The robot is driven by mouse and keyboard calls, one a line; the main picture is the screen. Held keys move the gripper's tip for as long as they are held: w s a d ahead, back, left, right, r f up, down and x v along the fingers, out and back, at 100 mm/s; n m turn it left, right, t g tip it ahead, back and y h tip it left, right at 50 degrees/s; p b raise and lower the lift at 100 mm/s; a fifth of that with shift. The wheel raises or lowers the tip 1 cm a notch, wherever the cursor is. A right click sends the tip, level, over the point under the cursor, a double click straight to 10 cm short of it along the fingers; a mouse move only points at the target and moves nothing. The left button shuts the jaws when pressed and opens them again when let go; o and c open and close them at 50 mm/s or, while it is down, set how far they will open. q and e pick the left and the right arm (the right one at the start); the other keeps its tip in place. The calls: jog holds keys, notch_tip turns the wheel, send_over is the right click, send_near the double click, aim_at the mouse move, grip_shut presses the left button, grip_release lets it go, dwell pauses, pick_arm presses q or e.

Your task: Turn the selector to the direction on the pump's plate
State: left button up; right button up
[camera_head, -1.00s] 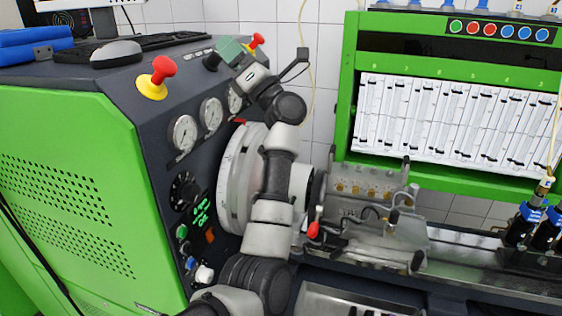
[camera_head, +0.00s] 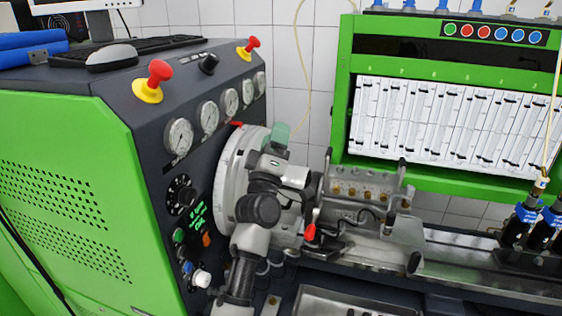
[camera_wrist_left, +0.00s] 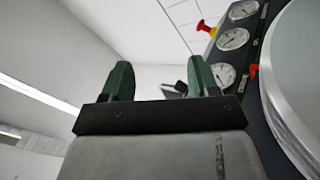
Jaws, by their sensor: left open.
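The selector, which looks like the black knob (camera_head: 208,63), sits on the console's sloped top between two red-and-yellow knobs. I cannot read which way it points. The pump (camera_head: 365,192) is a grey block with brass fittings on the bench rail. I cannot make out a plate or direction mark on it. My left gripper (camera_head: 277,133), with green fingers, is in front of the large grey disc, below and to the right of the selector and apart from it. In the left wrist view its fingers (camera_wrist_left: 160,82) are spread and empty. My right gripper is not in view.
Red-and-yellow knobs (camera_head: 154,82) and a row of gauges (camera_head: 208,117) are on the console (camera_head: 70,190). The large disc (camera_head: 228,185) stands out beside my left arm. A red-tipped lever (camera_head: 310,233) is near the pump. A green rack (camera_head: 440,180) stands behind.

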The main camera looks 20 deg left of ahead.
pick_arm(q)
jog(key=shift+s+d+f+m+g+h, duration=0.15)
jog(key=shift+d+f+m+g+h, duration=0.15)
jog(key=shift+f+m+h, duration=0.4)
jog(key=shift+s+d+f+m+g+h, duration=0.2)
jog(key=shift+d+f+m+h, duration=0.25)
jog(key=shift+f, duration=0.45)
jog(key=shift+s+d+f+m+g+h, duration=0.2)
jog(key=shift+f+m+h, duration=0.25)
jog(key=shift+f+m, duration=0.35)
